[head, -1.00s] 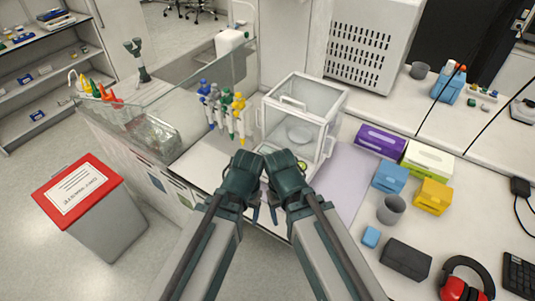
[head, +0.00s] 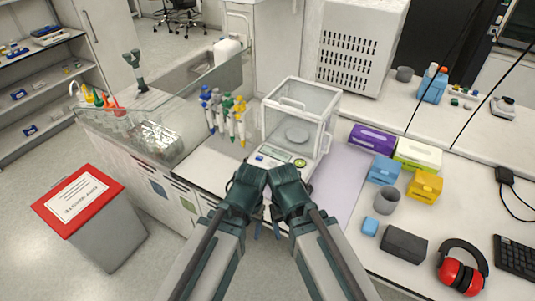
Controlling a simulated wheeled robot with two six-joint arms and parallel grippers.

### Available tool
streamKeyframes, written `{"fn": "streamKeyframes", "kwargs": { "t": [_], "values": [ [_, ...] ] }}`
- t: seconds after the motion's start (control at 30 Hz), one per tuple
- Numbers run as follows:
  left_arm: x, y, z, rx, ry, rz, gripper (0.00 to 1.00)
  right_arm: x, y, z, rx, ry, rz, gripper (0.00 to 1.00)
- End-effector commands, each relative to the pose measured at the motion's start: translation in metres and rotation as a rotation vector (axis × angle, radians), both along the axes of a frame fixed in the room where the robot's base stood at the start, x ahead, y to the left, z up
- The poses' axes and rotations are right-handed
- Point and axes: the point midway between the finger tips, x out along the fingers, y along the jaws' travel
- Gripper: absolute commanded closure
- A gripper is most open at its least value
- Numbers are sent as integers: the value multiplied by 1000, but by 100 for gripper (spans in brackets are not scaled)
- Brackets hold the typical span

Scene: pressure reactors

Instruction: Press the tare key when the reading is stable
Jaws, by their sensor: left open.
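The balance (head: 296,128) stands on the bench with a clear glass draft shield and a round pan (head: 297,134) inside. Its front panel (head: 276,159) carries a small display, a blue key at the left and a green-ringed round part at the right. The reading is too small to make out. My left gripper (head: 254,222) hangs just in front of the bench edge below the panel, open and apart from the balance. My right gripper (head: 282,224) is close beside it; its fingers are mostly hidden behind its own body.
Several coloured pipettes (head: 224,115) stand left of the balance. A purple box (head: 372,139), a white-green box (head: 417,154), a grey cup (head: 387,201) and red ear defenders (head: 461,275) lie to the right. A red-lidded bin (head: 78,200) stands on the floor at left.

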Motion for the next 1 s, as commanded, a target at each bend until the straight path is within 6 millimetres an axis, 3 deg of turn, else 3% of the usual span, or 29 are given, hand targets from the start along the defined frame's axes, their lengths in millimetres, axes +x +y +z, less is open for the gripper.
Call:
{"fn": "streamKeyframes", "kwargs": {
  "t": [0.37,0.73,1.0],
  "values": [
    [0,0,0,0,0,0,32,0,0,0,0,0,0,31],
    [0,0,0,0,0,0,97,0,0,0,0,0,0,31],
    [0,0,0,0,0,0,100,0,0,0,0,0,0,31]
  ]
}}
